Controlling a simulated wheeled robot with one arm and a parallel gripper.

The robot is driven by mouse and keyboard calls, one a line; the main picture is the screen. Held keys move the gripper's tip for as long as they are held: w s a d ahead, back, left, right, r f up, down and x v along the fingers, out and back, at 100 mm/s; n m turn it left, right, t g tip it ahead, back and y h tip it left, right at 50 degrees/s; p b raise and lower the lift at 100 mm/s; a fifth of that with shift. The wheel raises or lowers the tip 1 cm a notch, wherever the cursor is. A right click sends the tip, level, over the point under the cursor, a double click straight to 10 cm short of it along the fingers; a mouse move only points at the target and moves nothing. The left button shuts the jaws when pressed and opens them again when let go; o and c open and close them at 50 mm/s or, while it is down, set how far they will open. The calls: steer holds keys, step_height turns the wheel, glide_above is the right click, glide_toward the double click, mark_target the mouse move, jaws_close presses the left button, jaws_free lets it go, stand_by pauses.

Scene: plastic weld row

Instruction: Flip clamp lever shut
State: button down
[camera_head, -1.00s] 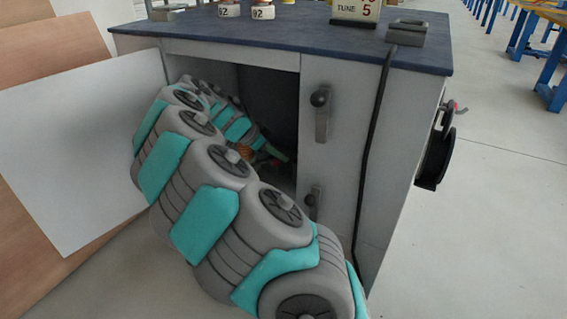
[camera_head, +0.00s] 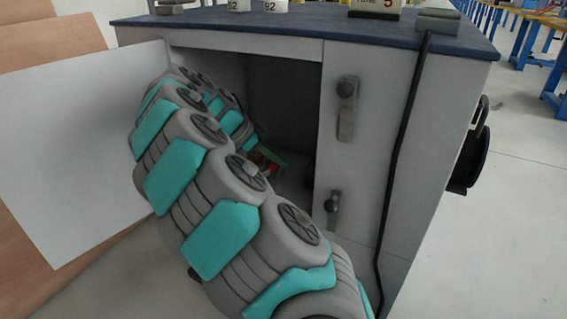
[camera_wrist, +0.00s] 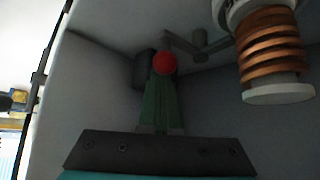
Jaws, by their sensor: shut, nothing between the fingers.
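My gripper (camera_wrist: 160,82) is inside the open cabinet, its green fingers together with nothing between them. A red ball knob (camera_wrist: 165,63), which looks like the end of the clamp lever, shows right at the fingertips in the wrist view. I cannot tell whether they touch. A dark grey bracket with a bar (camera_wrist: 200,46) is behind and to the right of the knob; the fingers and knob hide how they join. In the head view the red knob (camera_head: 272,168) is small and low inside the cabinet, partly hidden by my arm.
A copper coil on a white cylinder (camera_wrist: 272,48) hangs close on the right in the wrist view. The cabinet (camera_head: 385,140) has its white door (camera_head: 80,140) open at left.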

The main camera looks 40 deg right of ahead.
steer(key=shift+w+a+b, duration=0.35)
steer(key=shift+w+a, duration=0.05)
steer(key=shift+w, duration=0.05)
steer(key=shift+w+a, duration=0.1)
steer(key=shift+w, duration=0.05)
stand_by(0.4)
steer(key=shift+w+a+r, duration=0.15)
steer(key=shift+a+r, duration=0.15)
steer(key=v, duration=0.6)
steer(key=shift+a+r+p, duration=0.2)
steer(key=shift+r+p, duration=0.15)
steer(key=shift+p, duration=0.1)
